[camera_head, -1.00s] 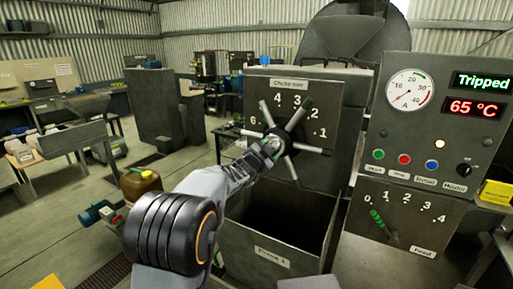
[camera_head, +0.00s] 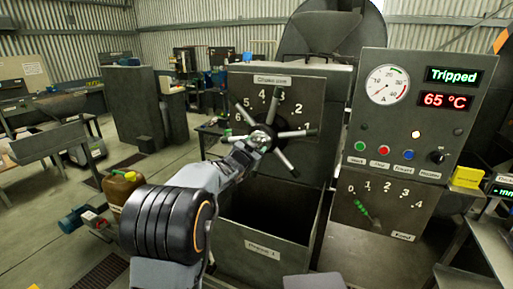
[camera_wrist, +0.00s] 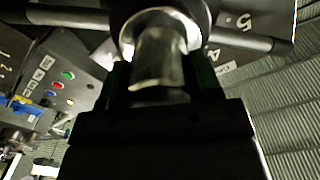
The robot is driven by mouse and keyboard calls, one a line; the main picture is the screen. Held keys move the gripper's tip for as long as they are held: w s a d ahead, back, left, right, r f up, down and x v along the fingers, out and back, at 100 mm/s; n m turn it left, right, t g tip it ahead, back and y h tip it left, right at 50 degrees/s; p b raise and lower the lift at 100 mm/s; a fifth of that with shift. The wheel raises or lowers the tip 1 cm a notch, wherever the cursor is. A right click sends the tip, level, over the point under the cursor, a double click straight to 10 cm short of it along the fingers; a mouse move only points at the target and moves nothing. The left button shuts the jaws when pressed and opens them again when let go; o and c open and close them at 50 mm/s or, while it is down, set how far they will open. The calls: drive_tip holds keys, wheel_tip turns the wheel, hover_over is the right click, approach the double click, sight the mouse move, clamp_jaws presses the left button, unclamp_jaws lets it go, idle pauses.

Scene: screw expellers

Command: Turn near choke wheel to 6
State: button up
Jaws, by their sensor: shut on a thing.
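The choke wheel (camera_head: 297,133) is a dark hub with several grey spokes on the upright panel left of the control box. Its dial (camera_head: 283,82) has numbers running from 1 at the right, over the top, to 6 at the left. I cannot make out a pointer. My gripper (camera_head: 254,146) is at the lower left of the hub and shut on the wheel. In the wrist view a pale metal cylinder (camera_wrist: 158,62) joined to the round hub sits between my fingers (camera_wrist: 158,82). I cannot tell whether it is a spoke.
An open dark bin (camera_head: 250,252) stands below the wheel. The control box (camera_head: 415,110) at right reads "Tripped" and 65 °C. Below it is a green feed lever (camera_head: 363,208). A brown can (camera_head: 123,187) stands on the left; a yellow box (camera_head: 466,177) is at right.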

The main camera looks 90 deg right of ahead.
drive_tip(key=o, duration=1.3)
drive_tip(key=b+v, duration=0.3)
drive_tip(key=v, duration=1.1)
drive_tip(key=shift+s, duration=0.1)
drive_tip(key=shift+d, duration=0.1)
